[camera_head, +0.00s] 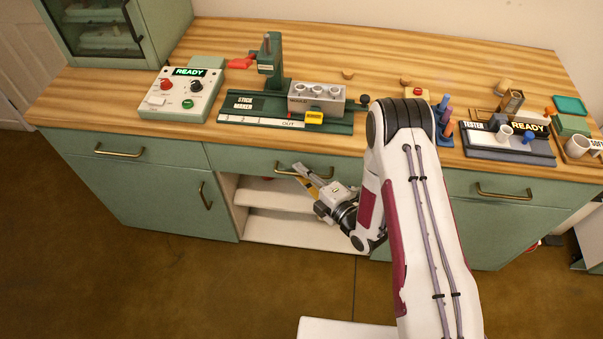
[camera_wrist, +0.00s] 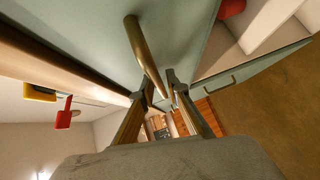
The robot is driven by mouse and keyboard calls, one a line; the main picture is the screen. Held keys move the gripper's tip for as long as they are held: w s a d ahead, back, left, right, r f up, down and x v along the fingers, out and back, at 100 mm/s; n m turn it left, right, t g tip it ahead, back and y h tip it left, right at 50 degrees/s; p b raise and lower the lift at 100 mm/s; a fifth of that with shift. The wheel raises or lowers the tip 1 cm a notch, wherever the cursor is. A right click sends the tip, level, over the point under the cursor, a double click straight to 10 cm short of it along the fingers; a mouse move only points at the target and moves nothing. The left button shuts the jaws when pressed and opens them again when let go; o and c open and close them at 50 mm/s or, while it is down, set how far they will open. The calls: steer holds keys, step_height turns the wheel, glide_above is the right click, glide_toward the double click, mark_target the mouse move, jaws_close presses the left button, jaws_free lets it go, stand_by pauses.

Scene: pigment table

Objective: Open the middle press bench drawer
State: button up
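The middle press bench drawer (camera_head: 240,157) is a green front below the worktop, flush with the fronts beside it, so it looks closed. Its brass bar handle (camera_head: 324,175) runs across it, and it also shows large in the wrist view (camera_wrist: 145,50). My gripper (camera_head: 288,168) is at the left part of this handle, pointing at the drawer front. In the wrist view the handle runs down to the space between my two fingertips (camera_wrist: 157,88). The fingers stand apart. Contact with the handle is not clear.
An open white-shelved bay (camera_head: 280,228) lies under the drawer. Closed drawers with handles flank it on the left (camera_head: 120,152) and right (camera_head: 505,192). The wooden worktop (camera_head: 215,130) carries the green stick maker (camera_head: 250,104) and the READY control box (camera_head: 180,95). Floor in front is clear at left.

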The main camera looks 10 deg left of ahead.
steer(key=shift+c, duration=0.5)
jaws_close()
steer(key=shift+s, duration=0.15)
steer(key=s, duration=1.4)
steer(key=shift+s, duration=0.15)
steer(key=shift+o, duration=0.5)
jaws_free()
